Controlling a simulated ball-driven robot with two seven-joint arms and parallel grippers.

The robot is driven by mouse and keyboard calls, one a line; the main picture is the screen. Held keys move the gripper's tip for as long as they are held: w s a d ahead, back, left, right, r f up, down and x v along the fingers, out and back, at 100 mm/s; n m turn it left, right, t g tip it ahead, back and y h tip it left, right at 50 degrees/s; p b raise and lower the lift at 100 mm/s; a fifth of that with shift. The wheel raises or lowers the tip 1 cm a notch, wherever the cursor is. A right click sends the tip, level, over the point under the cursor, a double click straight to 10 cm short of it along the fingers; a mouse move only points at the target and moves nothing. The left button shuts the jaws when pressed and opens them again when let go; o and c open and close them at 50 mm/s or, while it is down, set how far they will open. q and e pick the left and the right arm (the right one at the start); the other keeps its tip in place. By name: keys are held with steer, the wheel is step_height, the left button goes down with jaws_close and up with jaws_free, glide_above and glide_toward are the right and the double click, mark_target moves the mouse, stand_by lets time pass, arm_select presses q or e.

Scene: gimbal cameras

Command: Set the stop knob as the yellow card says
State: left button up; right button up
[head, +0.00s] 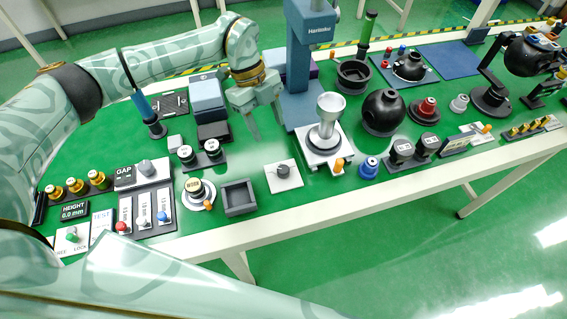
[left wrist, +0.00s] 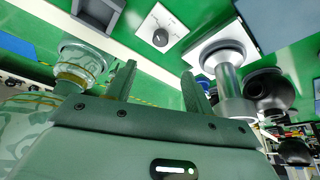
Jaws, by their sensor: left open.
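A small dark round knob (head: 283,170) sits on a white square plate (head: 273,187) near the table's front edge, right of a grey square tray. In the left wrist view the knob (left wrist: 160,38) shows beyond the fingers, on its white plate (left wrist: 172,22) with small dark marks too small to read. My left gripper (head: 269,131) is open and empty, above the table behind the plate and apart from the knob. I cannot make out a yellow card in either view. My right gripper is not in view.
The grey square tray (head: 238,209) stands left of the plate. A tall blue-grey column (head: 299,65) and a silver stand (head: 327,128) are close on the right. A GAP panel (head: 147,176) and dark weights (head: 212,148) lie left. Green tabletop is free behind the plate.

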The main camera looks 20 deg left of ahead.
mark_target(284, 169)
arm_select(q)
steer(key=b+x, duration=0.2)
steer(key=x, duration=1.1)
steer(key=shift+d+f+b, duration=0.15)
steer(key=shift+f+b, duration=0.1)
steer(key=shift+b, duration=0.05)
steer(key=c, duration=1)
